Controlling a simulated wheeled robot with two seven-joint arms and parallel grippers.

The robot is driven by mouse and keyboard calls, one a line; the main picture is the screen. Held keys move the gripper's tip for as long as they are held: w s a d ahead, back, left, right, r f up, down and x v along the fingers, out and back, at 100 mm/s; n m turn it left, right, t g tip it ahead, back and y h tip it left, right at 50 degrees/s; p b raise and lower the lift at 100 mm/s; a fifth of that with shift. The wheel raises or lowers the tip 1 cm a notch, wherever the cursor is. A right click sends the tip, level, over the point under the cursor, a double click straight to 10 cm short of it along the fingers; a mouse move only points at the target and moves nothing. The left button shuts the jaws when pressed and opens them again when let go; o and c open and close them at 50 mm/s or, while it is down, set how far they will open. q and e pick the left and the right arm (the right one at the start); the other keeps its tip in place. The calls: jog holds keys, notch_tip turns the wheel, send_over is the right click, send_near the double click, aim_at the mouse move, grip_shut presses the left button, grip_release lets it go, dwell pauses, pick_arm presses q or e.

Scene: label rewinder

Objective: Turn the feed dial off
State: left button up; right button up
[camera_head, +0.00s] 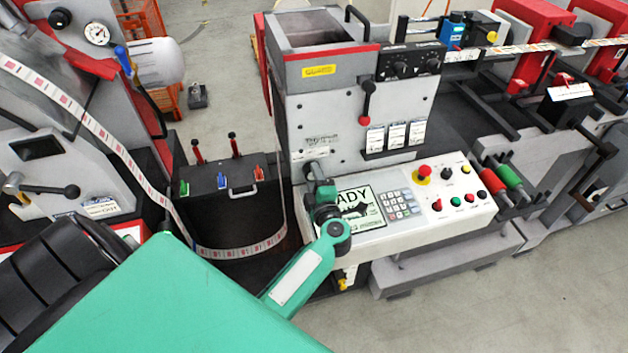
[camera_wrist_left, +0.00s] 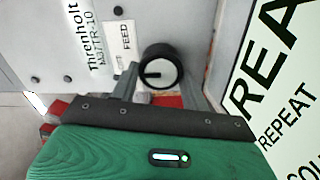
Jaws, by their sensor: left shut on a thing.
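The feed dial (camera_wrist_left: 160,68) is a round black knob with a pale face and a short dark mark, on the grey machine panel beside a FEED label (camera_wrist_left: 121,40). In the left wrist view its mark points left. My left gripper (camera_head: 313,171) is at the panel, left of the display, with its fingers on either side of the dial, shut on it. In the head view the gripper mostly hides the dial. My green left arm comes in from the lower left. My right gripper is not in view.
Close right of the gripper are the READY display (camera_head: 361,209), keypad (camera_head: 402,205) and several buttons, including a red emergency stop (camera_head: 422,174). A printed label web (camera_head: 245,251) loops at the left, below a black box (camera_head: 215,185) with coloured clips. Open floor lies at the lower right.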

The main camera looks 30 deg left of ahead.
pick_arm(q)
jog(key=shift+f, duration=0.1)
dwell(0.3)
jog(key=o, duration=1)
jog(key=p+v, duration=0.2)
jog(key=v, duration=1.1)
jog(key=shift+s+d, duration=0.3)
jog(key=shift+d, duration=0.1)
